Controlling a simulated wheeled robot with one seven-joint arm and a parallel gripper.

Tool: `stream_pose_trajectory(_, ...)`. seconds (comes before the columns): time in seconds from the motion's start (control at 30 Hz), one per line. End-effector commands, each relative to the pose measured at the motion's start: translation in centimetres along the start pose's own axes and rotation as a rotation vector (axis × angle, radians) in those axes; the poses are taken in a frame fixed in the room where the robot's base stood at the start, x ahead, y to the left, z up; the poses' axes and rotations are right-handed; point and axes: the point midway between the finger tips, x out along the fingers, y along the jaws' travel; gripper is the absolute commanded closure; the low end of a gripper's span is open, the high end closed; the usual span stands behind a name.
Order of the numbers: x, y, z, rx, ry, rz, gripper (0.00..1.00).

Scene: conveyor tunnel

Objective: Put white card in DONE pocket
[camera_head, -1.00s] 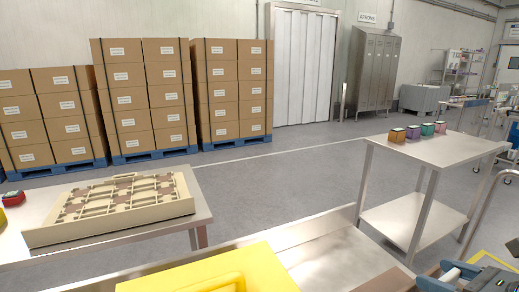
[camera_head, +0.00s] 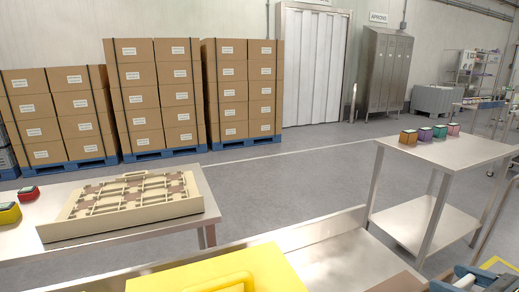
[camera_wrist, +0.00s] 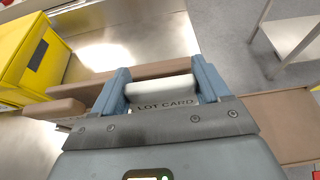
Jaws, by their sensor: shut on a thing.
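My gripper (camera_wrist: 160,78) is shut on a white card (camera_wrist: 158,93), which lies between its two blue-grey fingers in the wrist view. The words LOT CARD show at the card's lower edge. My gripper also shows, mostly cut off, at the bottom right of the head view (camera_head: 484,283), with a bit of white between its fingers. A yellow box (camera_wrist: 22,45) with a dark patch on its side stands left of my gripper in the wrist view, apart from the card. I cannot make out a pocket marked DONE.
A steel conveyor surface (camera_head: 335,262) with a raised edge runs along the front, beside a yellow box (camera_head: 215,275). A beige compartment tray (camera_head: 130,225) lies on the left table. A steel table (camera_head: 450,150) at right carries several small coloured boxes. Grey floor lies between.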

Motion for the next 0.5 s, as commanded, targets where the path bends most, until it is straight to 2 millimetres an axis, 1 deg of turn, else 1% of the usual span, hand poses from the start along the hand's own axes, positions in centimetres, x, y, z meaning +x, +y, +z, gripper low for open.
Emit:
stream_pose_trajectory(0.03, 0.04, 0.07, 0.02, 0.0, 0.0, 0.002, 0.74)
stream_pose_trajectory(0.17, 0.05, 0.1, 0.05, 0.0, -0.001, 0.003, 0.87)
stream_pose_trajectory(0.5, -0.28, 0.08, 0.83, 0.0, -0.001, 0.002, 0.87)
